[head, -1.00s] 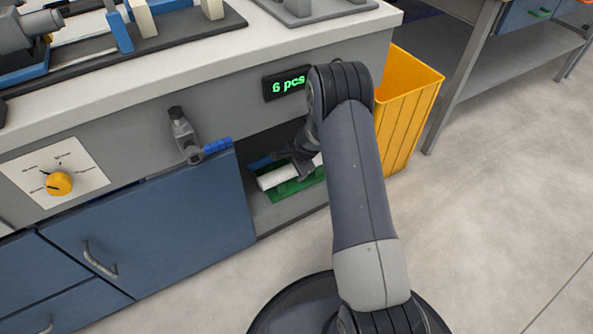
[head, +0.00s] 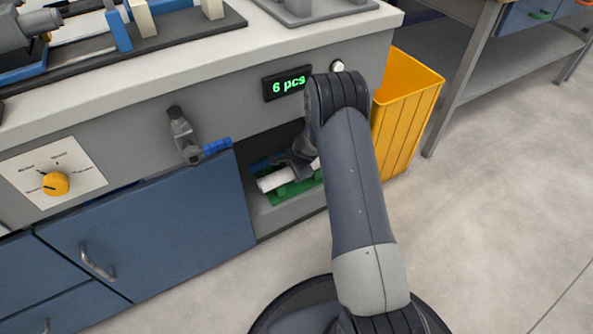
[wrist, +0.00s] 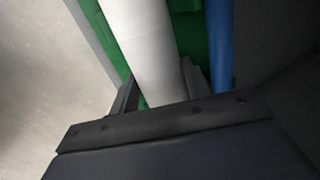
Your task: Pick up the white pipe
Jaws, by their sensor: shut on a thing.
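The white pipe (head: 272,181) shows in the open bay under the counter, its near-left end sticking out past my gripper. My gripper (head: 301,168) reaches into the bay and its fingers are mostly hidden by my own arm. In the wrist view the white pipe (wrist: 148,50) runs between the two fingers of my gripper (wrist: 160,92), which are shut on it from both sides. A green tray (head: 285,195) lies below the pipe; it also shows in the wrist view (wrist: 190,35).
A blue pipe (wrist: 219,45) lies close beside the white one. The bay's side walls and the counter above are near my arm. A display (head: 288,84) reads "6 pcs". A yellow bin (head: 404,115) stands to the right. A blue cabinet door (head: 150,225) is at left.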

